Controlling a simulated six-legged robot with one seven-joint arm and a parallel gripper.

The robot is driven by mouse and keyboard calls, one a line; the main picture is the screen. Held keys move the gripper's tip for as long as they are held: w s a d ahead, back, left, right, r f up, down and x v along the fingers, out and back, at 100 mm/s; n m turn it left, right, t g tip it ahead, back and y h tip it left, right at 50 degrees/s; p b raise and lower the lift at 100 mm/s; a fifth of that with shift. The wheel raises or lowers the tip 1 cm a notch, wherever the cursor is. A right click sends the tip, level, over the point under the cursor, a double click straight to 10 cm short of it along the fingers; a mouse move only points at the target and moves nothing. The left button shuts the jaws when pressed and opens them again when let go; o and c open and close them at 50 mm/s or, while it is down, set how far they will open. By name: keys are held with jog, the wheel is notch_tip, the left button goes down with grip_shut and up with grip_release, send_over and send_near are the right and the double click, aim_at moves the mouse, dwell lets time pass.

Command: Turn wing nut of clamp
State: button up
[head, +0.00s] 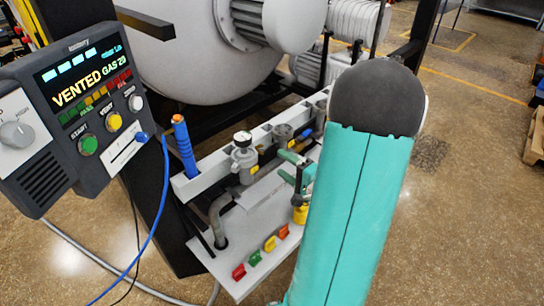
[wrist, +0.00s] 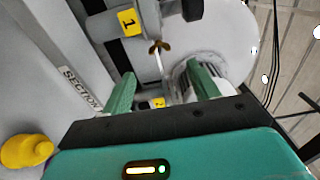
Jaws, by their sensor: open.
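In the wrist view, a brass wing nut (wrist: 159,47) sits on a thin pale bolt (wrist: 160,64). It is close to grey clamp and pipe parts (wrist: 130,38), which carry a yellow label marked 1 (wrist: 129,21). The two green fingers of my gripper (wrist: 161,84) are spread apart and nothing is between their tips. The wing nut shows above the gap, beyond the fingertips; I see no contact. In the head view, my gripper (head: 288,167) is at the pipe fittings on the white rack, partly hidden by my teal arm. The wing nut cannot be made out there.
The white rack (head: 222,258) holds a valve with a gauge (head: 243,158), a blue-handled tool (head: 184,146) and coloured tags along its front. A control panel (head: 85,95) reads VENTED. The large furnace vessel (head: 200,60) stands behind. A yellow knob (wrist: 27,152) shows in the wrist view.

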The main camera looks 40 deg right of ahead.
jog(key=s, duration=0.4)
jog(key=shift+w+a, duration=0.1)
dwell(0.4)
jog(key=w+a+r+n+g+y, duration=0.1)
jog(key=a+r+n+g+y, duration=0.2)
jog(key=a, duration=0.6)
jog(key=a+n+g+y, duration=0.4)
jog(key=a+n+g, duration=0.1)
jog(key=a, duration=0.3)
jog(key=w+a+r+n+g+y, duration=0.1)
jog(key=a+r+n+g+y, duration=0.2)
jog(key=a, duration=0.6)
jog(key=s+a+r+n+g+h, duration=0.1)
jog(key=s+a+r+n+h, duration=0.3)
jog(key=h, duration=0.5)
notch_tip(320, 180, up, 3)
jog(key=s+n, duration=0.1)
jog(key=n, duration=0.2)
jog(key=shift+s+a+h, duration=0.2)
jog(key=shift+a+h, duration=0.1)
